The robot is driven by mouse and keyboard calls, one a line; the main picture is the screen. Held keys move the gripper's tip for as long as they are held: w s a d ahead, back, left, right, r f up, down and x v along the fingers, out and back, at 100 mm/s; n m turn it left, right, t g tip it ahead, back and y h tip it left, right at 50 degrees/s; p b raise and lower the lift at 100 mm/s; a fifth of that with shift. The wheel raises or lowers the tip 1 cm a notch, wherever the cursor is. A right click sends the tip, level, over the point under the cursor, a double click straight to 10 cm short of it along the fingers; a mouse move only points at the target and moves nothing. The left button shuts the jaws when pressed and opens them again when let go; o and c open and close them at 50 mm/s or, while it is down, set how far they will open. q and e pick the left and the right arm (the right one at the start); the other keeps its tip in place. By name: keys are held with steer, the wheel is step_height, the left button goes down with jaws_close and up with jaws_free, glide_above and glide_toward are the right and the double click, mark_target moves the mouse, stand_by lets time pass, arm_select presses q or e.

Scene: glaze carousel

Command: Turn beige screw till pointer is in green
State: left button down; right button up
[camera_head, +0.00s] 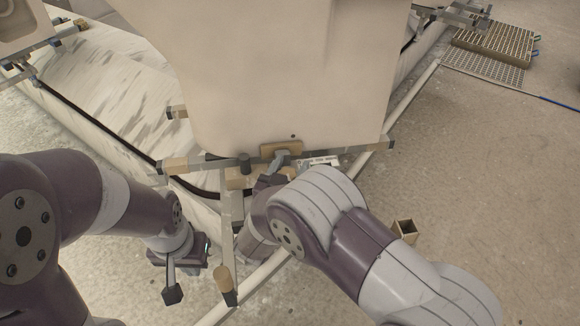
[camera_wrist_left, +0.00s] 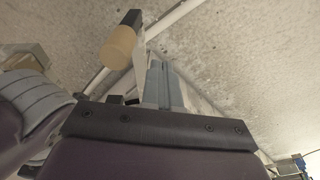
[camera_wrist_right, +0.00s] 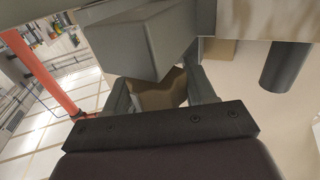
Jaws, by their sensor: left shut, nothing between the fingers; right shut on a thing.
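My right gripper (camera_head: 272,180) reaches under the pale hanging panel's lower edge. In the right wrist view its fingers (camera_wrist_right: 164,92) are shut on a beige-brown piece (camera_wrist_right: 162,88), seemingly the beige screw; a grey block partly covers it. A white scale card (camera_head: 322,161) shows just right of that gripper, mostly hidden; I cannot make out the pointer or a green zone. My left gripper (camera_wrist_left: 162,84) is shut and empty, its hand (camera_head: 188,256) low on the left. It is apart from a beige knob with a black end (camera_head: 225,285), also in the left wrist view (camera_wrist_left: 119,45).
The large pale panel (camera_head: 280,70) fills the upper middle, with a tan block (camera_head: 282,148) at its lower edge. A grey bar (camera_head: 210,163) with tan and black pieces crosses below. A small open box (camera_head: 405,228) stands on the floor right. Grates (camera_head: 490,50) lie far right.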

steer(key=o, duration=1)
steer(key=shift+c, duration=0.2)
steer(key=p+v, duration=0.4)
steer(key=v, duration=0.8)
steer(key=shift+s+p, duration=0.3)
steer(key=shift+s, duration=0.05)
steer(key=shift+a, duration=0.1)
